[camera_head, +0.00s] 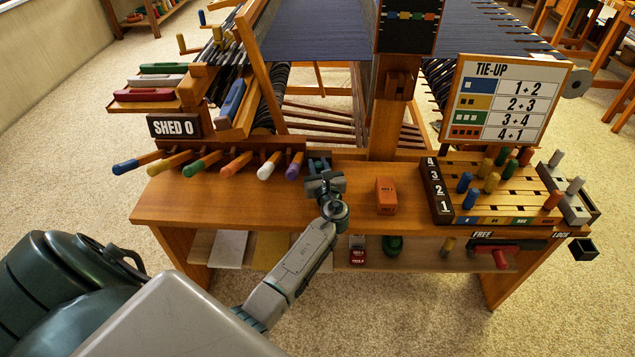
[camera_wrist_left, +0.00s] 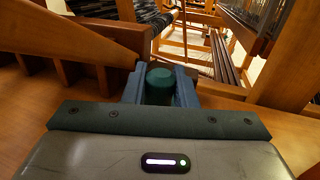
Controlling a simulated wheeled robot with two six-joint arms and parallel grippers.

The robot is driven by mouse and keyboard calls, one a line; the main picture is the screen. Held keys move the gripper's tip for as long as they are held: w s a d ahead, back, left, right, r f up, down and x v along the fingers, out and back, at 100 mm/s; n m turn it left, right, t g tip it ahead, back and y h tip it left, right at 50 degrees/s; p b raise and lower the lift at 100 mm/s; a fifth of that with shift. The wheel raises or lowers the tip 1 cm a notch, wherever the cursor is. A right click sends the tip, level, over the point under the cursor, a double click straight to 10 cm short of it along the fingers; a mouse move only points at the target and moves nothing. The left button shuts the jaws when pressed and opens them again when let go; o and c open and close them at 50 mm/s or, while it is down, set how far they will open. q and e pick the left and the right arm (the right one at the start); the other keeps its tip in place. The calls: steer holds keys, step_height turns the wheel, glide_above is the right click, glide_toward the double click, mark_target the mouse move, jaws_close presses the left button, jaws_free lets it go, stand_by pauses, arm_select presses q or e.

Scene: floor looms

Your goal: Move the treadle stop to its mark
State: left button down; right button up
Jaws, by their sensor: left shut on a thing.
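My left gripper (camera_head: 320,166) reaches over the wooden bench at its middle, at the right end of the row of coloured levers. In the left wrist view its two blue-grey fingers (camera_wrist_left: 160,88) are shut around a dark green cylinder (camera_wrist_left: 160,82) with a rounded top. The cylinder looks upright and close to the bench. I cannot tell for sure whether it is the treadle stop. Its lower part is hidden by my gripper. I cannot make out the mark. My right gripper is out of view.
Several coloured levers (camera_head: 237,163) stick out left of my gripper. An orange block (camera_head: 386,196) and a peg board (camera_head: 490,190) stand to the right. A wooden post (camera_head: 388,120) rises behind. A red FREE/LOCK lever (camera_head: 495,254) is under the bench's right end.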

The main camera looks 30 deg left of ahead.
arm_select(q)
steer(key=shift+w+a, duration=0.15)
steer(key=shift+w, duration=0.1)
steer(key=shift+r, duration=0.15)
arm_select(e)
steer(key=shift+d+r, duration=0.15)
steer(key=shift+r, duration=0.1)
arm_select(q)
steer(key=c, duration=1.2)
jaws_free()
steer(key=shift+w, duration=0.1)
steer(key=shift+o, duration=0.2)
steer(key=shift+a+f, duration=0.1)
steer(key=shift+f, duration=0.1)
steer(key=shift+s+d, duration=0.35)
steer(key=shift+d, duration=0.05)
steer(key=v, duration=0.9)
steer(key=shift+s+d, duration=0.25)
steer(key=shift+s, duration=0.05)
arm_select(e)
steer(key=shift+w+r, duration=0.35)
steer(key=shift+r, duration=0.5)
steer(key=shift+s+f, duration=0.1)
